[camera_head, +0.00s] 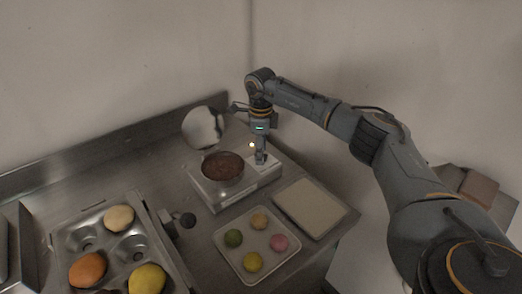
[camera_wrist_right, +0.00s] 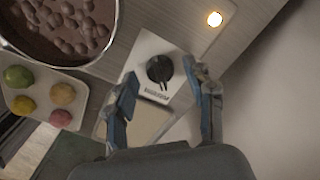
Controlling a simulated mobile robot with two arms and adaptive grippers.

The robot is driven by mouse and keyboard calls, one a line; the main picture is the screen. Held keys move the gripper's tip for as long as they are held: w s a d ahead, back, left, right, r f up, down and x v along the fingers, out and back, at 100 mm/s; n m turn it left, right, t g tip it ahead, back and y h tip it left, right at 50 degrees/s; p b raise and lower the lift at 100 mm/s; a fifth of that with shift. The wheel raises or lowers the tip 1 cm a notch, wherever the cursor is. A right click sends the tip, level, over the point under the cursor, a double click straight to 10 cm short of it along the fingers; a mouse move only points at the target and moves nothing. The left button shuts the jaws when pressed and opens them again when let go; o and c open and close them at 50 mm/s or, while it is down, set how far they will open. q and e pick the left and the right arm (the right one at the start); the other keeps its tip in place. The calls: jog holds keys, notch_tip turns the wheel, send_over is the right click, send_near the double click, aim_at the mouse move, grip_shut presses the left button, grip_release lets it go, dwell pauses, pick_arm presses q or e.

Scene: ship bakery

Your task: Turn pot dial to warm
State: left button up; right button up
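The pot (camera_head: 222,167) is a square metal warmer with a round well of brown contents, seen in the head view. In the right wrist view its well (camera_wrist_right: 62,28) is at the upper left and holds brown lumps. The black dial (camera_wrist_right: 159,69) sits on a pale panel with small marks beneath it. My right gripper (camera_wrist_right: 164,88) is open, with one finger on each side of the dial and apart from it in the picture. In the head view the right gripper (camera_head: 261,158) points down over the warmer's right side. My left gripper is not in view.
A tray (camera_head: 222,238) of several coloured balls and an empty pale tray (camera_head: 309,207) lie in front of the warmer. A moulded metal tray (camera_head: 107,240) with buns is at the left. A round shiny lid (camera_head: 203,128) is behind the pot. A small light (camera_wrist_right: 214,19) glows beside it.

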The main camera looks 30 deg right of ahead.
jog(key=shift+r, duration=0.15)
notch_tip(320, 180, up, 12)
dwell(0.5)
dwell(0.4)
